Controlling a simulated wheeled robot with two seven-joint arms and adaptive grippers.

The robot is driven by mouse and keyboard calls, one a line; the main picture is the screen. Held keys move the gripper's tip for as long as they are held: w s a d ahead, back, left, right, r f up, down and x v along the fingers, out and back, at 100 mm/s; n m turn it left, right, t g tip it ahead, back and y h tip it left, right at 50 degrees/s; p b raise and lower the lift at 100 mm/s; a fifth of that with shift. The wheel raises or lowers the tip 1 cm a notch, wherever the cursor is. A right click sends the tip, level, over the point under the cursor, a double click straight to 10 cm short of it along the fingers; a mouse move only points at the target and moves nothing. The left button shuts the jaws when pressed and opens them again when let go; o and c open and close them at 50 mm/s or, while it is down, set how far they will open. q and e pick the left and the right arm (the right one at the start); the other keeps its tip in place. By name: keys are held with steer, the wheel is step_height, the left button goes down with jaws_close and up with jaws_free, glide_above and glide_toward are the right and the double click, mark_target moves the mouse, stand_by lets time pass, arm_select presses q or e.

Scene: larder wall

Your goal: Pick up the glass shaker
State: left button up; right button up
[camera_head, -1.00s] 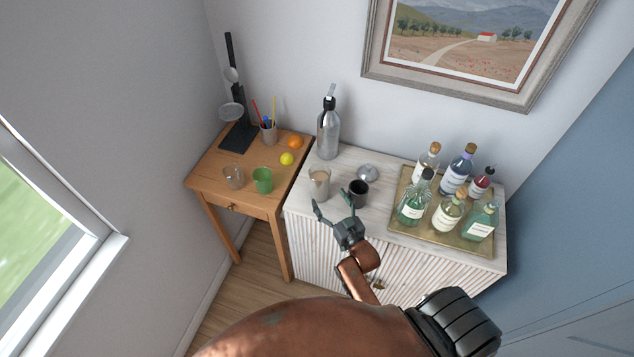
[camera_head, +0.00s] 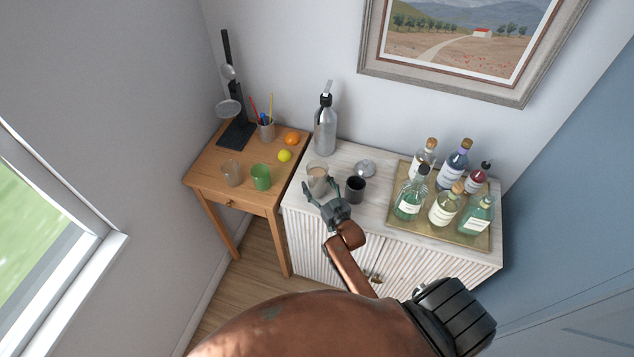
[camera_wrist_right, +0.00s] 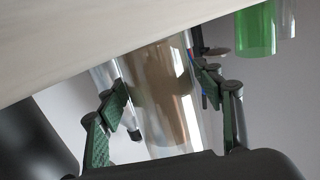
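The glass shaker (camera_head: 318,176) is a clear tumbler that looks brownish inside, standing upright near the left end of the white cabinet top. My right gripper (camera_head: 321,188) is at its near side, partly covering its lower part. In the right wrist view, the shaker (camera_wrist_right: 165,95) lies between the two spread fingers of the right gripper (camera_wrist_right: 168,98). The fingers are open, one on each side of the glass. Whether either one touches it I cannot tell. My left gripper is not in view.
A dark cup (camera_head: 355,189) stands close to the right of the gripper. A silver siphon bottle (camera_head: 325,132) and a small metal dome (camera_head: 365,168) are behind. A brass tray (camera_head: 466,236) holds several bottles. A green cup (camera_head: 261,177) stands on the wooden table (camera_head: 205,165).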

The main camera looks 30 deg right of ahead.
steer(key=c, duration=1.6)
steer(key=shift+r, duration=0.15)
steer(key=shift+r, duration=0.2)
